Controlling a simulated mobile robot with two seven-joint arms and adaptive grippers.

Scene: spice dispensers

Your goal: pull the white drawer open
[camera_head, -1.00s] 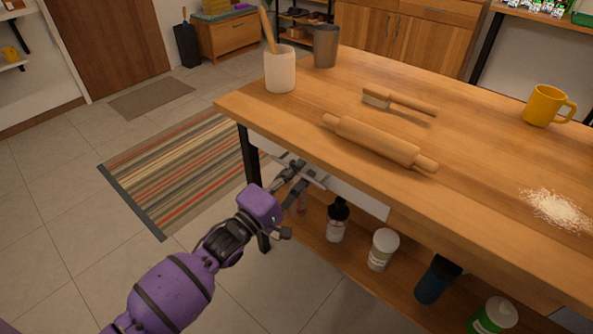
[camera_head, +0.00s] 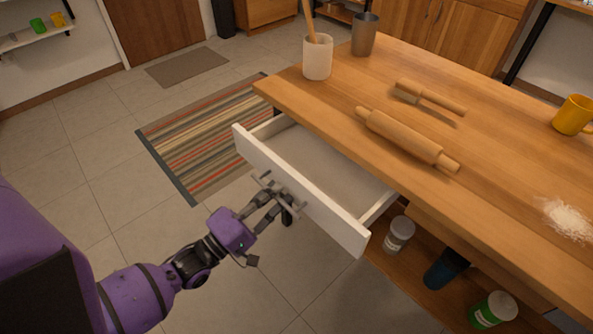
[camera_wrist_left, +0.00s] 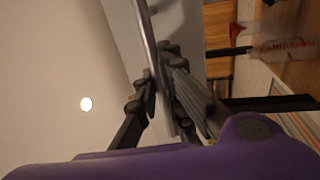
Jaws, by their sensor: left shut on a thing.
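The white drawer (camera_head: 345,226) stands pulled out from under the wooden table's front edge, and its pale inside looks empty. A grey bar handle (camera_head: 262,182) sits on its front panel. My left gripper (camera_head: 276,193) is at the handle, shut on it. In the left wrist view the gripper's dark fingers (camera_wrist_left: 160,95) lie on both sides of the handle bar (camera_wrist_left: 150,45). My right gripper is not in view.
The tabletop (camera_head: 480,160) holds a rolling pin (camera_head: 408,138), a brush (camera_head: 430,97), a cup with a utensil (camera_head: 318,58), a grey tumbler (camera_head: 364,35), a yellow mug (camera_head: 573,115) and flour (camera_head: 568,219). Jars stand on the lower shelf. Floor in front of the drawer is clear.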

